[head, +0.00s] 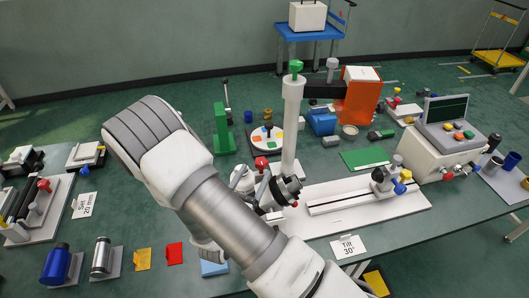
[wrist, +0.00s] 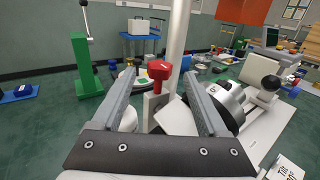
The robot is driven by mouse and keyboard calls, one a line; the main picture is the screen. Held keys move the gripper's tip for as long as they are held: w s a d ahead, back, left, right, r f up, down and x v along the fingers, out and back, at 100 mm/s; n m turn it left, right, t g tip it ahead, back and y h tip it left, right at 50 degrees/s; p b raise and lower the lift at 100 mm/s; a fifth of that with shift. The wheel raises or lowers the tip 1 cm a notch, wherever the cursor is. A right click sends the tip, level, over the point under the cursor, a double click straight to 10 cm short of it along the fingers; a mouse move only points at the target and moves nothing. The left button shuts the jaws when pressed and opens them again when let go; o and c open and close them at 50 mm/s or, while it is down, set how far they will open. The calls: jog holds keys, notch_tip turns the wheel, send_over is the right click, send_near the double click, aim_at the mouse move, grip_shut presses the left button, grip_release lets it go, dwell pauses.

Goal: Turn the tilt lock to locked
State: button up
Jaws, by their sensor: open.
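A red knob (wrist: 159,72) on a red stem, which looks like the tilt lock, shows between my fingers in the wrist view. It stands on a pale block in front of the white column (wrist: 178,35). In the head view the red knob (head: 261,163) is just left of the white column (head: 291,125). My gripper (wrist: 170,78) is open, with one finger on each side of the knob; I cannot tell whether either touches it. A grey and black round head (wrist: 225,100) is right of the right finger. My arm hides much of the gripper in the head view.
A "Tilt 30°" card (head: 347,247) lies at the table's front edge. A white rail base (head: 400,207) extends right of the column. A green stand (head: 222,132) is behind my arm. An orange block (head: 358,97) and a control console (head: 440,145) stand right.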

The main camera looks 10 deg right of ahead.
jog(key=x, duration=0.9)
jog(key=shift+p, duration=0.35)
jog(key=shift+w, duration=0.1)
grip_shut()
